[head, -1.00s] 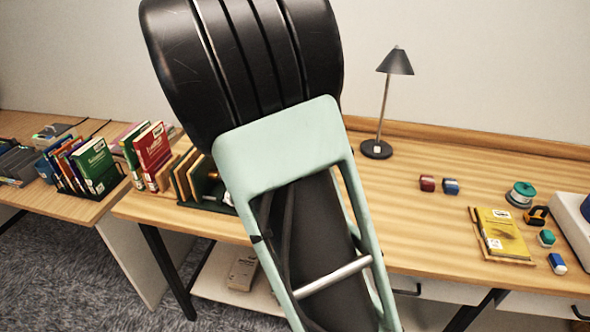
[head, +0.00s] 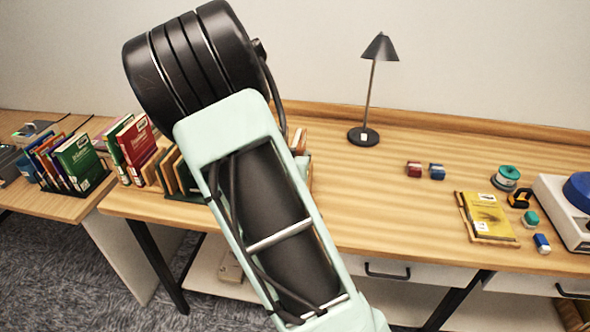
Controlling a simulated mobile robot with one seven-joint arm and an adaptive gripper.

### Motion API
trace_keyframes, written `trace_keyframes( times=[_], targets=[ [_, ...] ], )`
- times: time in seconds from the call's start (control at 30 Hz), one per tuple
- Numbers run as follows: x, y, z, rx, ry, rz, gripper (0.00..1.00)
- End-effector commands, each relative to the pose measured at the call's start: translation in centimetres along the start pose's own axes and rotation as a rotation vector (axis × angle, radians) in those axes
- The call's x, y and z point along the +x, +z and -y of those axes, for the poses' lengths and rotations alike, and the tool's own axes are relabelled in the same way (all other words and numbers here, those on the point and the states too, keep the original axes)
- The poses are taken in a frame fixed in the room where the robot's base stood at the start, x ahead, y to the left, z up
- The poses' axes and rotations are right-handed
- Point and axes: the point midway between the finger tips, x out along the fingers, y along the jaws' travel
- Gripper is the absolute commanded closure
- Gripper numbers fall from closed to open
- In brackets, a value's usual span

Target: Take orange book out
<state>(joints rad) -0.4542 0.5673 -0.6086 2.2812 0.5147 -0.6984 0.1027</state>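A row of upright books stands in a black rack (head: 90,192) on the left table. A thin orange-red spine (head: 56,163) shows there between blue and purple books and a green book (head: 80,160). Its cover is hidden by its neighbours. Tan-orange books (head: 167,171) also stand in a second rack, partly behind my arm, so I cannot tell which is the orange book. My arm crosses the middle of the view. My gripper is not visible, and whether it holds anything cannot be seen.
A green and a red book (head: 135,145) stand between the racks. A black lamp (head: 363,136) stands at the back. A yellow book (head: 487,216), small erasers (head: 437,171) and a tape roll (head: 506,178) lie at right.

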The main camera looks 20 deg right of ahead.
Motion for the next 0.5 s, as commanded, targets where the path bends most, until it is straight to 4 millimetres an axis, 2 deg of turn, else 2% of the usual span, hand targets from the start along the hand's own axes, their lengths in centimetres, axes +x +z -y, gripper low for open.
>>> trace_keyframes(
  times=[0.07,0.3,0.5],
  targets=[
    [-0.02,0.0,0.0,0.0,0.0,0.0,0.74],
    [-0.03,-0.01,-0.01,0.0,0.0,0.0,1.0],
    [-0.03,-0.02,-0.03,0.0,0.001,0.0,1.0]
  ],
)
